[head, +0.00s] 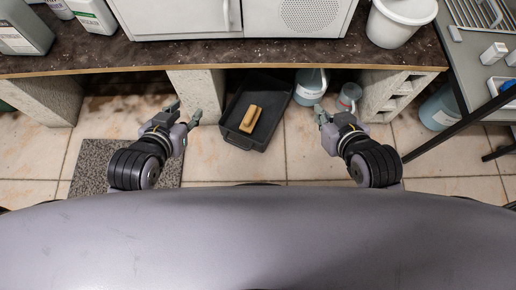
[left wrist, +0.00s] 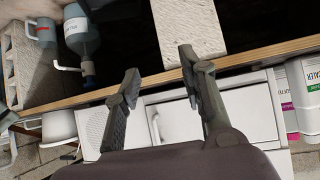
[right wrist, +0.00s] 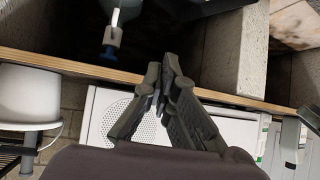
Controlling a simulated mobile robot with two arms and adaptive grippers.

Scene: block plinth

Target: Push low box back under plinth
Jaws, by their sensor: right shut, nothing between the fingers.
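The low box is a black open tray (head: 233,126) on the tiled floor. Its back part is under the worktop and its front sticks out. A tan block-like object (head: 251,119) lies in it. The concrete plinth block (head: 197,95) stands just left of the box. My left gripper (head: 184,111) is open and empty, left of the box and in front of that block; its fingers also show in the left wrist view (left wrist: 159,64). My right gripper (head: 320,113) is shut and empty, right of the box; its fingertips meet in the right wrist view (right wrist: 160,66). Neither gripper touches the box.
A bluish jug (head: 308,88) and a smaller container (head: 348,98) stand under the worktop, right of the box. A hollow concrete block (head: 388,96) is beyond them. The worktop edge (head: 120,71) overhangs. A speckled mat (head: 92,165) lies at left. Floor before the box is clear.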

